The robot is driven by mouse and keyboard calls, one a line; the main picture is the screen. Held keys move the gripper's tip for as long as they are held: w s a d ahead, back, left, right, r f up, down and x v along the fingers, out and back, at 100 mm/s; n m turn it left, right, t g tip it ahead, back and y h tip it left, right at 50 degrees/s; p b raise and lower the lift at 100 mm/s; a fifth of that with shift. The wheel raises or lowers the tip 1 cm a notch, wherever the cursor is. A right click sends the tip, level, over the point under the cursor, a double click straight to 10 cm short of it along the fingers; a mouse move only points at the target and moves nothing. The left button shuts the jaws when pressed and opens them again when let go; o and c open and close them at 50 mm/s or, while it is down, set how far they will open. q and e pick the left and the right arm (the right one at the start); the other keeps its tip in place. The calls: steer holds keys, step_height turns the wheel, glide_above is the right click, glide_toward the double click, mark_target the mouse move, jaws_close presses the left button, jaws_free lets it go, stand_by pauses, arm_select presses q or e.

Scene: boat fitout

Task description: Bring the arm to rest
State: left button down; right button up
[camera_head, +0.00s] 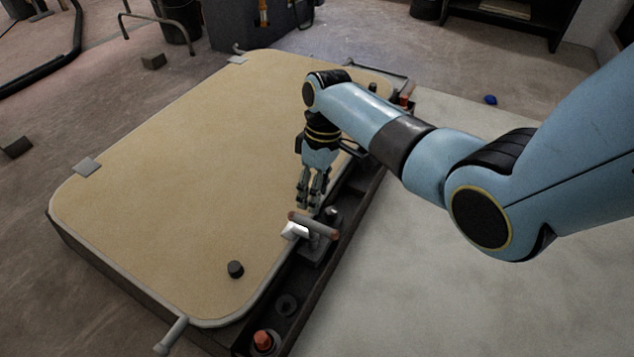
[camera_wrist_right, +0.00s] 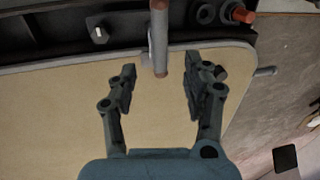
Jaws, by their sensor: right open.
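My right arm (camera_head: 420,150) reaches in from the right over the tan board. My right gripper (camera_head: 309,203) points down near the board's right edge, with its fingers apart and nothing between them. In the right wrist view the open gripper (camera_wrist_right: 162,78) has its two fingers spread over the tan panel. A grey handle with a brownish end (camera_head: 318,230) lies just in front of the fingertips in the head view. In the wrist view this bar (camera_wrist_right: 158,38) ends near the gap between the fingertips; I cannot tell any contact. My left gripper is not in view.
The tan board (camera_head: 170,170) has a small dark cylinder (camera_head: 235,269) on it. A dark tray along its right edge holds an orange-topped part (camera_head: 263,340) and a ring (camera_head: 286,305). The pale floor (camera_head: 430,290) at right is mostly clear. A blue object (camera_head: 490,99) lies farther back.

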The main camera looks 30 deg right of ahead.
steer(key=shift+w+d+r, duration=0.1)
steer(key=shift+d+r, duration=0.1)
steer(key=shift+r, duration=0.9)
